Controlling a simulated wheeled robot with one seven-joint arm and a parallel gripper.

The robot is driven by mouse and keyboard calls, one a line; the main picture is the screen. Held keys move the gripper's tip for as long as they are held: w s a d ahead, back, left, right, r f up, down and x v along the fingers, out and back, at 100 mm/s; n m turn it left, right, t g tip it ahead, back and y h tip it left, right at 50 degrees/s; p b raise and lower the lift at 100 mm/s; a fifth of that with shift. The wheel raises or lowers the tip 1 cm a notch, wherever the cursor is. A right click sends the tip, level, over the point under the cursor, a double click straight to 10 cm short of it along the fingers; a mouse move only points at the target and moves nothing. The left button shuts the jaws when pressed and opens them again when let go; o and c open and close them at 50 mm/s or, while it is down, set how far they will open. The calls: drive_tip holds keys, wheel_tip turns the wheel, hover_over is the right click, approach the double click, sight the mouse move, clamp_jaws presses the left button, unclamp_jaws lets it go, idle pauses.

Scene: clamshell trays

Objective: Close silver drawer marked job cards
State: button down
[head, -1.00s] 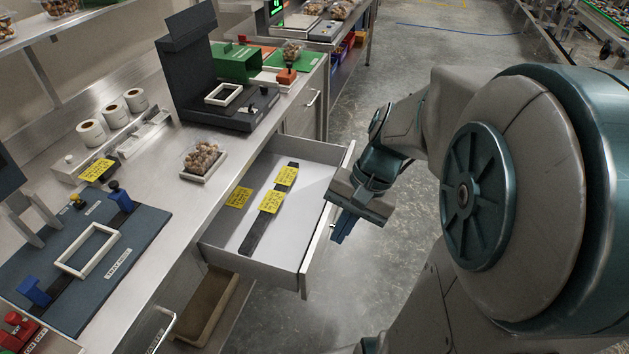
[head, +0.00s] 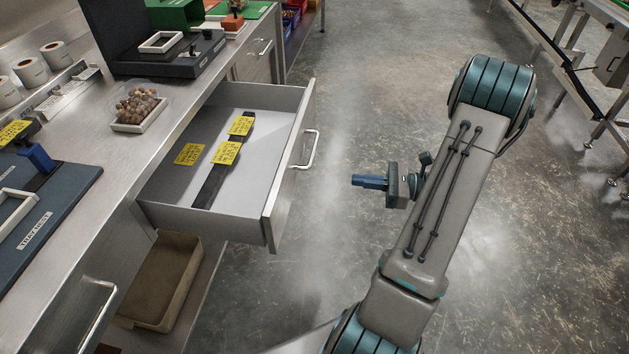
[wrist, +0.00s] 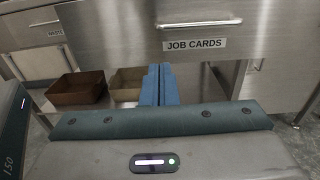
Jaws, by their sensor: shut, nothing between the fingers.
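The silver drawer (head: 284,190) stands pulled out from under the steel bench in the head view, with yellow notes and a dark strip inside. Its bar handle (head: 310,150) is on the front face. In the wrist view the drawer front (wrist: 135,32) fills the upper part, with the JOB CARDS label (wrist: 194,44) below the handle (wrist: 202,23). My gripper (head: 356,181) is to the right of the drawer front, apart from it, and points at it. Its blue fingers (wrist: 160,84) are shut and empty, and show just below the drawer front in the wrist view.
A brown bin (head: 165,283) sits on the shelf below the drawer; two bins show in the wrist view (wrist: 77,89). Another closed drawer (head: 256,62) is farther along the bench. A punnet of nuts (head: 137,106) stands on the bench top. The floor (head: 345,75) beside the drawer is clear.

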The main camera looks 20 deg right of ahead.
sight(294, 172)
drive_tip(key=x, duration=1.3)
drive_tip(key=shift+w+a, duration=0.2)
drive_tip(key=shift+a, duration=0.1)
drive_tip(key=shift+w, duration=0.1)
drive_tip(key=shift+a, duration=0.1)
